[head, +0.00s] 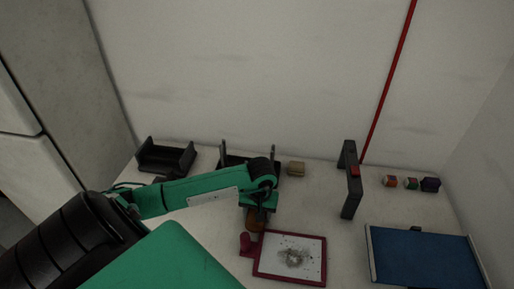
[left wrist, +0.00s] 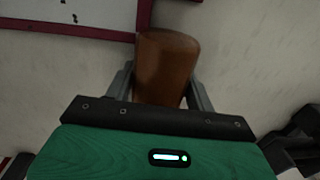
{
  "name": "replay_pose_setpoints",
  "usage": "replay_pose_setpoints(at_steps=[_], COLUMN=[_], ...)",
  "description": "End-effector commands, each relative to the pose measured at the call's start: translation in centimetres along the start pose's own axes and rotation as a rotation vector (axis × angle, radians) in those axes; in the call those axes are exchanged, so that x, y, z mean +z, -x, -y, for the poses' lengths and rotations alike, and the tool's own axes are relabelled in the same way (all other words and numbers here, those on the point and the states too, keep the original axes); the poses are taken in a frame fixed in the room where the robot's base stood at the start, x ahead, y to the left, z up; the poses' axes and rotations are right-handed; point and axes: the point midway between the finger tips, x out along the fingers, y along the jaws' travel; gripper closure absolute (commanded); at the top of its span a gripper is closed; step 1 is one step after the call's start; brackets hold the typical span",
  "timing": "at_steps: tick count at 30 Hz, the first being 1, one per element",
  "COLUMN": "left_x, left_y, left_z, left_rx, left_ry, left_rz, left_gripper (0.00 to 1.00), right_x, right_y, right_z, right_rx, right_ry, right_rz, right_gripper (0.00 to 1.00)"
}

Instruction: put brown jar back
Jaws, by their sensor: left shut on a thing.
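The brown jar (left wrist: 165,68) is between the two fingers of my left gripper (left wrist: 162,85) in the left wrist view. The gripper is shut on it. In the head view the jar (head: 253,224) shows partly below the gripper (head: 256,212), just above or at the table beside the red-framed board's upper left corner; I cannot tell whether it touches the table. My right gripper is in neither view.
A red-framed white board (head: 291,282) with a dark smudge lies in front. Black holders (head: 165,158), a small tan block (head: 296,168) and a dark upright stand (head: 352,185) are behind. Small colored jars (head: 390,181) and a blue panel (head: 425,258) are at right.

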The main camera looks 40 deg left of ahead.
Motion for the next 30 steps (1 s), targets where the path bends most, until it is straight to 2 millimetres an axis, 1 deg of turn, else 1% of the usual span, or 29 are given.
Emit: replay_pose_setpoints(at_steps=[5,6,8,9,16,20,22,26,30], left_x=[0.0,0.0,0.0,0.0,0.0,0.0,-0.1,-0.2,-0.2], left_y=[-0.4,-0.2,-0.2,-0.2,-0.2,0.2,0.6,2.9,5.8], left_z=[-0.1,0.0,0.0,0.0,0.0,0.0,0.0,0.0,0.0], left_rx=[0.000,0.000,0.000,0.000,0.000,0.000,0.001,0.001,0.001], left_ry=[0.000,0.000,0.000,0.000,0.000,0.000,0.000,-0.001,-0.001], left_rz=[-0.001,0.000,0.000,0.000,0.001,0.001,-0.003,-0.006,-0.007], left_gripper=[0.78,0.38,0.26,0.23,0.23,0.23,0.23,0.23,0.23], right_x=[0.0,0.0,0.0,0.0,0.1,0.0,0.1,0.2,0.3], right_y=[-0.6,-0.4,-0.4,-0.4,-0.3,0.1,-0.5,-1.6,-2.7], right_z=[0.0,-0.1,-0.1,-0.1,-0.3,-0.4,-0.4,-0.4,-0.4], right_rx=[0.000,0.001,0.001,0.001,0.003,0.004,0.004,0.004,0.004], right_ry=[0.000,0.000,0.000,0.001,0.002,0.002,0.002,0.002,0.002], right_rz=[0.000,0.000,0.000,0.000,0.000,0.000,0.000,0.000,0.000], right_gripper=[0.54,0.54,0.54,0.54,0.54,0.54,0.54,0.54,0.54])
